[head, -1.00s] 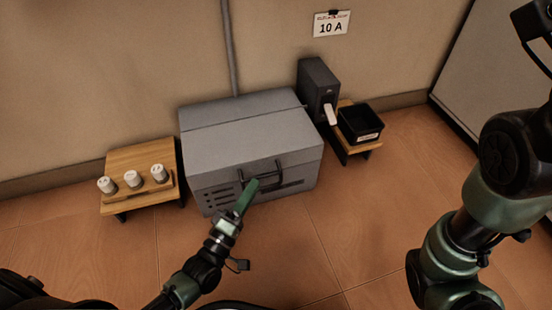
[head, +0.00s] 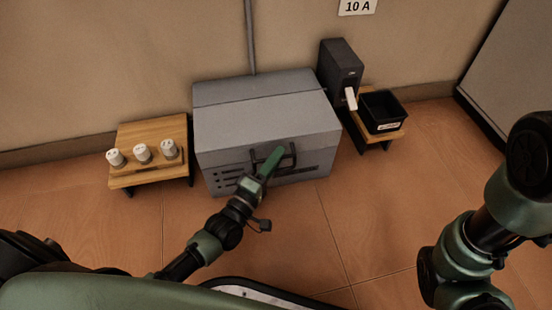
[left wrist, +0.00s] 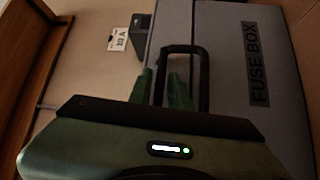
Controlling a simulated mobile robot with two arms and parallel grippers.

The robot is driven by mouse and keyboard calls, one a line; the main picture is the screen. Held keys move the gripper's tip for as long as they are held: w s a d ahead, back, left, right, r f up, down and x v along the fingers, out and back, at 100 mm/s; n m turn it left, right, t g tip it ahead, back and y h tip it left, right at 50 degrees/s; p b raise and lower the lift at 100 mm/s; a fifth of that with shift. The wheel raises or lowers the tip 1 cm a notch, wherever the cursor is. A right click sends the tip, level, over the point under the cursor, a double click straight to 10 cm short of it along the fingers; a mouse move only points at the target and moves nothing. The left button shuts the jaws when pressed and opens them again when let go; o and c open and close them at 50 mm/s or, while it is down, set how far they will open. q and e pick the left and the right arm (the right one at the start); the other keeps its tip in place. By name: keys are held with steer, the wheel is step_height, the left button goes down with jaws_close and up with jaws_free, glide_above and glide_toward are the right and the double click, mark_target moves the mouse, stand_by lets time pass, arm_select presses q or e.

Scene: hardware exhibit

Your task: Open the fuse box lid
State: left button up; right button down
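The grey fuse box (head: 265,130) stands on the floor against the wall with its lid (head: 262,118) down. A dark handle (head: 287,155) sticks out at its front. It also shows in the left wrist view (left wrist: 205,75), beside the "FUSE BOX" lettering. My left gripper (head: 270,160) is at the handle. In the left wrist view the two green fingers (left wrist: 162,88) are apart, with one bar of the handle between them. Contact is not clear. My right arm shows at the right, but its gripper is out of view.
A low wooden stand (head: 150,135) with three white fuses (head: 142,153) is left of the box. A dark upright unit (head: 341,67) with a pale lever and a black bin (head: 381,111) on another stand are to the right. The floor in front is clear.

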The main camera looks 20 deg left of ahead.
arm_select(q)
jaws_close()
stand_by(1.3)
